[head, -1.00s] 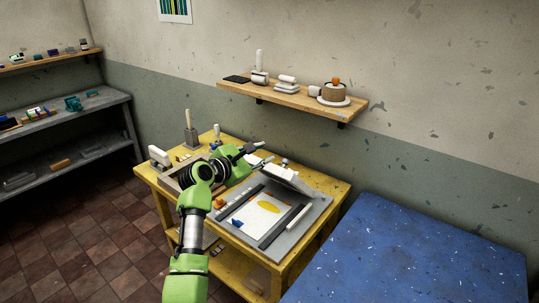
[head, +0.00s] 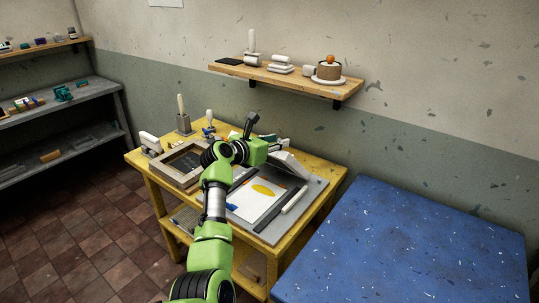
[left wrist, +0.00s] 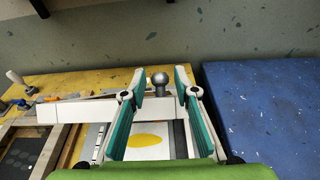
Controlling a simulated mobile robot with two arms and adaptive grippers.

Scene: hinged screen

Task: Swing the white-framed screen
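The white-framed screen (head: 293,164) shows in the head view as a tilted white piece at the back of the grey board (head: 312,192), partly behind my left arm. In the left wrist view its white bar (left wrist: 88,109) runs across behind the left finger. My left gripper (head: 250,124) is over the back of the yellow table. In the left wrist view the gripper (left wrist: 160,82) is open, with a grey ball knob (left wrist: 160,79) showing in the gap between its fingers. I cannot tell whether they touch it. My right gripper is not in view.
A sheet with a yellow oval (head: 262,190) lies on the board. A wooden frame with dark mesh (head: 184,161) lies at left on the yellow table (head: 140,163). A blue-topped table (head: 400,240) stands at right. A wall shelf (head: 290,84) hangs above.

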